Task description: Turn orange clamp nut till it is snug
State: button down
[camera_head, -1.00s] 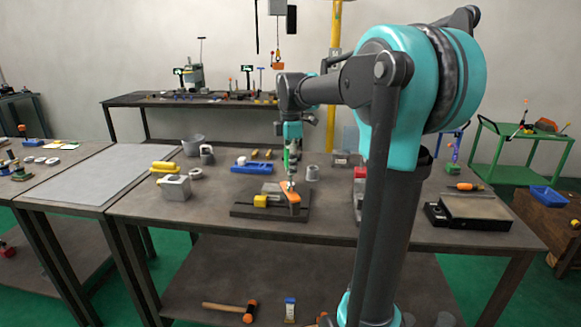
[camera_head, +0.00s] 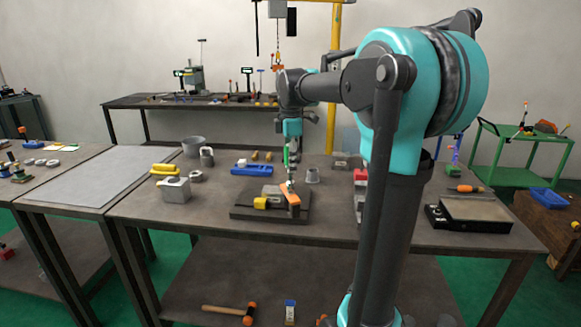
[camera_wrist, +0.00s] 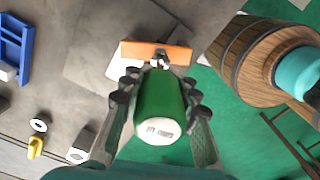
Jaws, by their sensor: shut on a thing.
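The orange clamp (camera_head: 290,198) is a flat bar on a dark fixture base (camera_head: 240,212) on the middle bench. In the wrist view the orange clamp (camera_wrist: 180,53) lies crosswise beyond my fingertips, with a small grey metal part at its middle. My gripper (camera_head: 289,155) is above the clamp. In the wrist view my gripper (camera_wrist: 160,90) is shut on a green handle (camera_wrist: 160,105) with a pale end face. The handle's far end points at the grey part. It hides the contact there, so I cannot tell how well it is seated on the nut.
Yellow parts (camera_head: 261,203) sit on the fixture, left of the clamp. A blue holder (camera_head: 252,170) stands behind it, and a grey cup (camera_head: 312,176) to its right. A grey block (camera_head: 175,190) stands left. Bare bench lies in front of the fixture.

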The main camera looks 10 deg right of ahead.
jog(key=shift+r, duration=0.1)
jog(key=shift+r, duration=2.4)
